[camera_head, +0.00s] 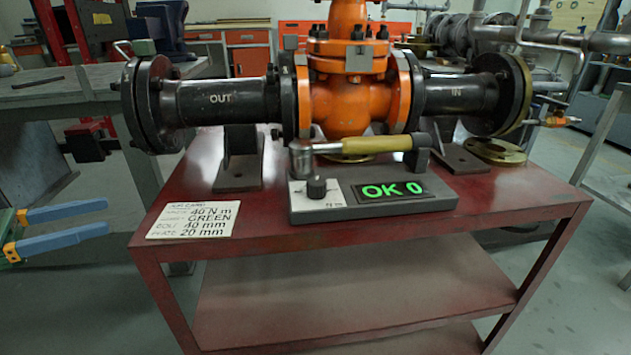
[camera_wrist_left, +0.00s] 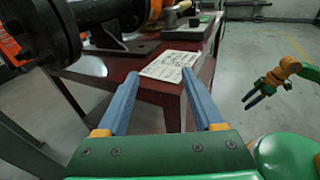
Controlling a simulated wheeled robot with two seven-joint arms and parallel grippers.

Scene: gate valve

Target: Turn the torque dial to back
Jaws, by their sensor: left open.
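The torque dial (camera_head: 317,187) is a small black knob on a pale panel at the left of a grey tester box (camera_head: 440,198) on the red cart. I cannot tell which setting it points to. The green display (camera_head: 393,191) beside it reads "OK 0". My left gripper (camera_head: 107,216) is open and empty, with blue fingers, left of the cart and well apart from the dial. In the left wrist view its fingers (camera_wrist_left: 161,73) point toward the cart and its card. My right gripper (camera_wrist_left: 245,104) shows there at the right, apparently open and empty.
A wrench with a tan handle (camera_head: 370,145) lies across the tester's back. An orange valve (camera_head: 345,100) with black pipes stands behind it. A card (camera_head: 195,220) reading "40 N m" and "GREEN" lies at the cart's (camera_head: 400,235) front left. The cart top between card and tester is clear.

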